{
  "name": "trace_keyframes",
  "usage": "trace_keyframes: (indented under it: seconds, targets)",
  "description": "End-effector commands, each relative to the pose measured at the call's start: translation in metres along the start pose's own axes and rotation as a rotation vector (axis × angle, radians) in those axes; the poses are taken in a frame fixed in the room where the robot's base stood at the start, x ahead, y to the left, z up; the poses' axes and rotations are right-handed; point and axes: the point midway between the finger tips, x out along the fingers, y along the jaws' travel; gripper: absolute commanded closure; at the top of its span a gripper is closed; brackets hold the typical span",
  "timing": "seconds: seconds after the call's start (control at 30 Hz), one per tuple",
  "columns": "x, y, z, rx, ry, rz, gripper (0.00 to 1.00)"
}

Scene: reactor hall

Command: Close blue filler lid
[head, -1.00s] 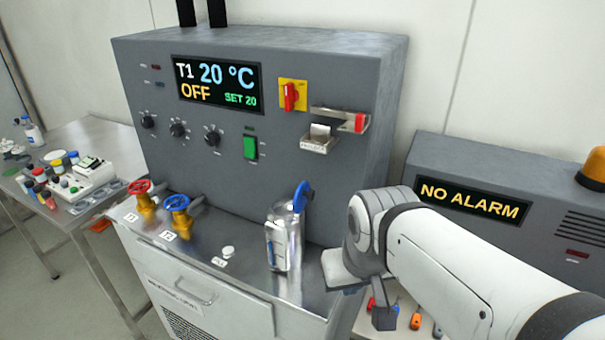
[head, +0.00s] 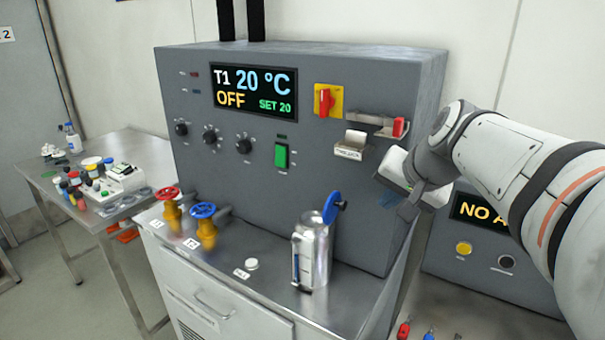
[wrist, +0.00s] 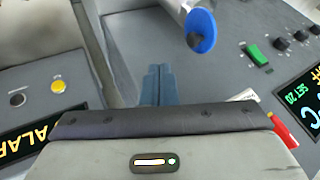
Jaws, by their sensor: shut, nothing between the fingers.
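The blue filler lid (head: 333,207) stands raised on its hinge at the top right of the silver filler cylinder (head: 314,255), which is upright on the steel counter. In the wrist view the lid (wrist: 201,31) is a blue disc at the top, with part of the cylinder (wrist: 176,8) beside it. My gripper (head: 388,200) is to the right of the lid and apart from it, near the cabinet's right front. Its blue fingers (wrist: 158,85) are together and empty in the wrist view.
A grey control cabinet (head: 290,190) stands right behind the cylinder. A red-handled valve (head: 169,203) and a blue-handled valve (head: 203,225) stand to the left. The steel counter (head: 265,288) is clear in front. A grey alarm box (head: 460,250) is at the right.

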Motion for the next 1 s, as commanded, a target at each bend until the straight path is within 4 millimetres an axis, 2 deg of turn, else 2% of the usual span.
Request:
trace_keyframes:
  seconds: [0.3, 0.4, 0.6, 1.0]
  targets:
    - [0.070, -0.001, 0.002, -0.002, -0.007, 0.002, 1.00]
    - [0.075, -0.016, 0.000, -0.008, -0.005, 0.000, 1.00]
    - [0.084, -0.033, 0.001, -0.006, -0.003, -0.001, 1.00]
    - [0.087, -0.037, 0.001, -0.005, -0.001, -0.001, 1.00]
